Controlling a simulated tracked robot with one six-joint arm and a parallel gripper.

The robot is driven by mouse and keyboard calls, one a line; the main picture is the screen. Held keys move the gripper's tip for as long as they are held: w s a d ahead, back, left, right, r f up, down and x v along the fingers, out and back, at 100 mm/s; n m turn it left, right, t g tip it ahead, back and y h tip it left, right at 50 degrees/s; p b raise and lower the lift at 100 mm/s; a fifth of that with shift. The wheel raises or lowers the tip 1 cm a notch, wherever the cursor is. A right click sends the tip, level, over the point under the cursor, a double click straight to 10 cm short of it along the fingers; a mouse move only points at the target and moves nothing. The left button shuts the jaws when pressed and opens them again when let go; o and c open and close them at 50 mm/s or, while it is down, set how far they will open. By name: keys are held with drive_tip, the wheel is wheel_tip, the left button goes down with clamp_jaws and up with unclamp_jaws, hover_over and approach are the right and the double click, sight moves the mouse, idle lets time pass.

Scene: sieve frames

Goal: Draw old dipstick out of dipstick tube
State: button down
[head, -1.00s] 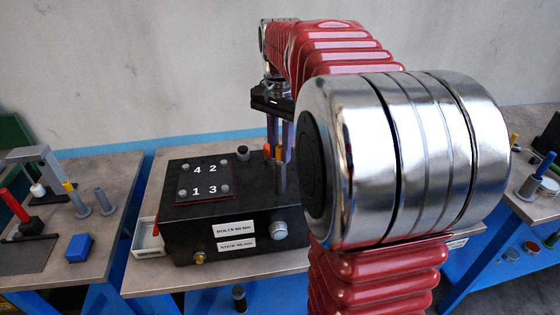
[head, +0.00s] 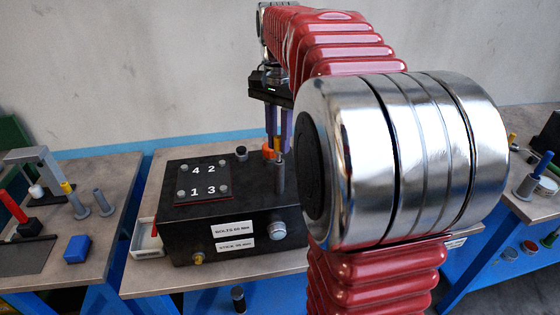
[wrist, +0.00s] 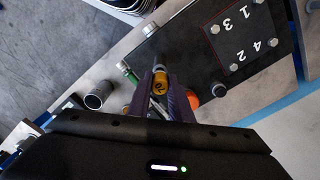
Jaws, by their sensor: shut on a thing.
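The old dipstick, with a yellow top (head: 277,145), stands upright over the grey dipstick tube (head: 280,178) at the right side of the black engine block (head: 215,225). My gripper (head: 277,140), with purple fingers, points down and is shut on the yellow top. In the wrist view the yellow top (wrist: 160,82) sits between my fingertips (wrist: 160,90). An orange round thing (head: 268,152) is beside the left finger; it also shows in the wrist view (wrist: 193,98). Whether the dipstick's lower end is inside the tube is hidden.
The block carries a numbered plate (head: 203,179) with bolts, a dark cap (head: 241,153) and a silver knob (head: 278,229). A white tray (head: 147,240) is left of the block. The left bench holds a blue block (head: 77,249) and a stand (head: 40,165).

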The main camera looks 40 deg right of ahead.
drive_tip(key=shift+r, duration=1.05)
drive_tip(key=shift+r, duration=0.15)
drive_tip(key=shift+r, duration=1.85)
